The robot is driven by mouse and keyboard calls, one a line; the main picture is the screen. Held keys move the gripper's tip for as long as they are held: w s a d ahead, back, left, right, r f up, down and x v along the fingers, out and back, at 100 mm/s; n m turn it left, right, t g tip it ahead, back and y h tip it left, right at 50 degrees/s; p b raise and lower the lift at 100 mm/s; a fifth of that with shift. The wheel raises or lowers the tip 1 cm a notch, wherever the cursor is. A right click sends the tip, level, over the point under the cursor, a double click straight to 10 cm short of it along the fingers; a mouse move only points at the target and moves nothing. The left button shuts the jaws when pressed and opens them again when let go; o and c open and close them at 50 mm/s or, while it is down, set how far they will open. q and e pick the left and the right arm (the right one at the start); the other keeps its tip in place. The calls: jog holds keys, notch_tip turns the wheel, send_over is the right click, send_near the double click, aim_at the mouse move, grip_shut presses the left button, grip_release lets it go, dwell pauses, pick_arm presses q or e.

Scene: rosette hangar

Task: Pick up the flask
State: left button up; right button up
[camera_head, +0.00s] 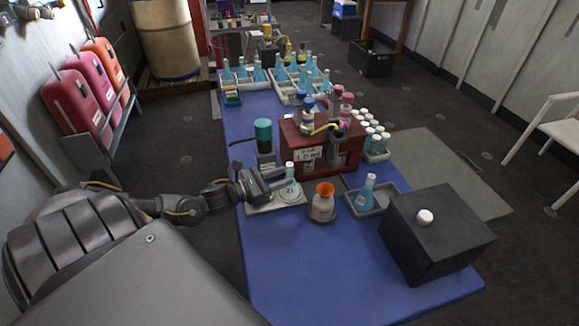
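A clear flask (289,190) with a white cap and pale contents stands upright on a light tray (262,209) at the left edge of the blue table. My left gripper (272,181) is at the flask's left side, close to its neck. Whether its fingers touch the flask, and how far apart they are, I cannot tell. A second flask (367,191) with blue liquid stands in a grey tray (385,205) to the right. More blue flasks (258,71) stand in racks at the far end. My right gripper is not in view.
On the blue table (300,270), an orange-topped jar (323,205) stands right of the light tray. A green-topped device (264,138) and a red box (340,150) stand behind. A black box (435,235) fills the right front. The front left table is clear.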

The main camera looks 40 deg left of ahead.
pick_arm(q)
jog(key=shift+w+d+r, duration=0.1)
jog(key=shift+w+d, duration=0.05)
jog(key=shift+w, duration=0.25)
jog(key=p+x, duration=0.1)
jog(key=x, duration=0.2)
jog(key=shift+w+d, duration=0.25)
jog(key=shift+d, duration=0.05)
jog(key=shift+w+d, duration=0.15)
jog(key=shift+w, duration=0.15)
grip_shut()
